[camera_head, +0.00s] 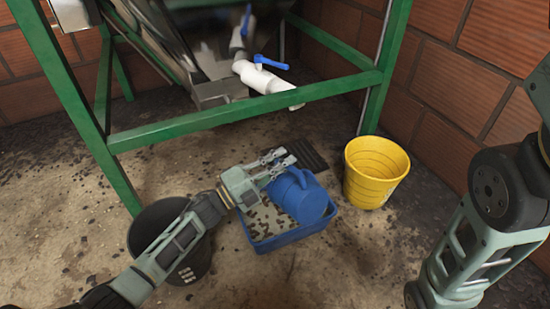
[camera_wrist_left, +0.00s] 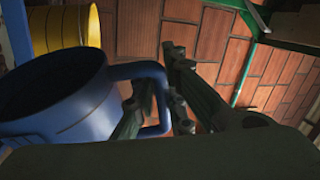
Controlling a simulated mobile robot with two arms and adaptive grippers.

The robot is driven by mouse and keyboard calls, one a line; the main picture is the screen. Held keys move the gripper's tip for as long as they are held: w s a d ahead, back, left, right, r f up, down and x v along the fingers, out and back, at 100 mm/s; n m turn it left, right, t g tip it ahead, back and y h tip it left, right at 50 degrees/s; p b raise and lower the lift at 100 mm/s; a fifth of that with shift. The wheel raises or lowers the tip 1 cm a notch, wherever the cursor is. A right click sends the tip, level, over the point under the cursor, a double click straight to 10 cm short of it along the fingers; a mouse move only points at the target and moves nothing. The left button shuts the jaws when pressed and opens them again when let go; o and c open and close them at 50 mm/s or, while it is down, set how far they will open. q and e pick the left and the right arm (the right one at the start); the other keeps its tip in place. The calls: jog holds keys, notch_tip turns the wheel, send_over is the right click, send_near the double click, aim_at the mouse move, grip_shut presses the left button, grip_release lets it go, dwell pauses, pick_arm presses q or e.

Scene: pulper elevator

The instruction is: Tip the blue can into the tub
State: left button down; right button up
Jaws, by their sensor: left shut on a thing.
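The blue can (camera_head: 300,202) is over the blue tub (camera_head: 290,238) and hides much of its right side. I cannot tell whether it touches the tub. My left gripper (camera_head: 281,165) is shut on the can's handle from the left. In the left wrist view the handle (camera_wrist_left: 155,72) passes between the fingers, and the can (camera_wrist_left: 75,105) shows a dark round mouth, its inside too dark to read. The tub's visible floor holds pale stuff with dark bits. My right arm is at the right edge; its gripper is out of view.
A yellow bucket (camera_head: 375,172) stands right of the tub. A black bucket (camera_head: 160,222) stands left, partly behind my left arm. A green frame (camera_head: 240,112) with a white pipe (camera_head: 265,78) stands behind. A dark grate (camera_head: 308,155) lies behind the tub. The front floor is clear.

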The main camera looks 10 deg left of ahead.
aim_at(305, 201)
pick_arm(q)
jog(key=s+d+m+g+p, duration=0.1)
jog(key=s+d+m, duration=0.1)
jog(key=d+m, duration=0.1)
jog(key=s+d+r+m+g+p, duration=0.1)
jog(key=s+d+m, duration=0.2)
jog(key=m, duration=0.2)
jog(key=s+d+r+m+g+p, duration=0.1)
jog(key=s+d+m+g, duration=0.1)
jog(key=s+d+m, duration=0.1)
jog(key=shift+s+r+m+h, duration=0.1)
jog(key=shift+s+m+h, duration=0.1)
jog(key=shift+m+h, duration=0.15)
notch_tip(305, 201, down, 9)
jog(key=s+d+m+y+b, duration=0.2)
jog(key=d+m+y, duration=0.1)
jog(key=m, duration=0.7)
jog(key=shift+s+f+g, duration=0.2)
jog(key=shift+g, duration=0.2)
jog(key=shift+a+r, duration=0.1)
